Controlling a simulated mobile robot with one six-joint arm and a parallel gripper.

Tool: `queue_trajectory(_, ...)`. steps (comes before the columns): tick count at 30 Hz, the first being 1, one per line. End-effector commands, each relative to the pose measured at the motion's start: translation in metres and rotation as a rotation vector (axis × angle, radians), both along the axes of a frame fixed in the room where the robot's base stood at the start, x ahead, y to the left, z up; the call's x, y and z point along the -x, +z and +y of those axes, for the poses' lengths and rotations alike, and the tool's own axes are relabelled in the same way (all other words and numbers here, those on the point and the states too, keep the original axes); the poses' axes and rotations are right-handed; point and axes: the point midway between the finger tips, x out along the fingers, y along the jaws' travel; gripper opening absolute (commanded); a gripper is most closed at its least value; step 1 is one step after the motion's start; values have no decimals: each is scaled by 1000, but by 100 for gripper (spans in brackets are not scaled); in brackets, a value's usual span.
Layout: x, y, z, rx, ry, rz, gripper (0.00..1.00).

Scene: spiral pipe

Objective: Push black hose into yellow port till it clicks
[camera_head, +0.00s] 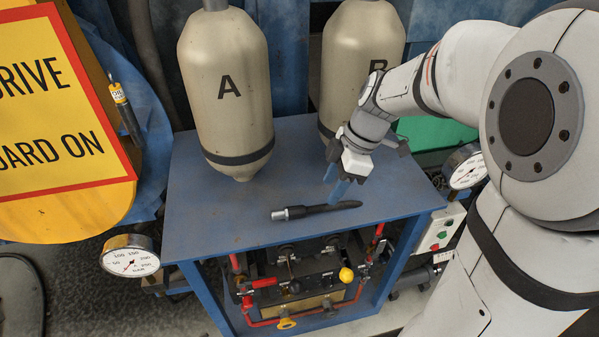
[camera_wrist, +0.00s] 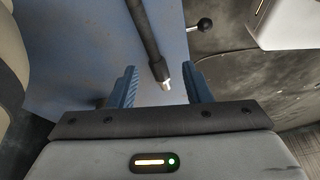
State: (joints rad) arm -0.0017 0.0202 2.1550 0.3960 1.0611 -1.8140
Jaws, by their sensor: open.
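The black hose (camera_head: 318,209) is a short dark piece lying on the blue table top, with a bright metal tip at its left end. In the wrist view the hose (camera_wrist: 147,38) runs from the top edge down, its metal tip between the lines of my fingers. My gripper (camera_head: 337,187) has blue fingers and hangs over the right part of the hose in the head view. In the wrist view my gripper (camera_wrist: 160,68) is open with its fingers apart. Contact with the hose cannot be told. A yellow fitting (camera_head: 287,323) shows low under the table; whether it is the port is unclear.
The blue table (camera_head: 215,215) carries tank A (camera_head: 225,85) and tank B (camera_head: 362,60) at its back. Below its front edge are red pipes, valves and a yellow ball knob (camera_head: 346,275). Gauges (camera_head: 130,256) stand at both sides. The table's front left is clear.

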Motion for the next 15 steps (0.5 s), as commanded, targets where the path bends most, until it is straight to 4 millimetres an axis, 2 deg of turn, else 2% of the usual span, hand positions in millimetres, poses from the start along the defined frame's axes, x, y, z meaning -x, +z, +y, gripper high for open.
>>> queue_trajectory(3,-9,0,6,-34,109,-21,44)
queue_trajectory(8,-13,-5,11,-52,171,-36,44)
queue_trajectory(15,-10,-28,21,-54,174,-36,44)
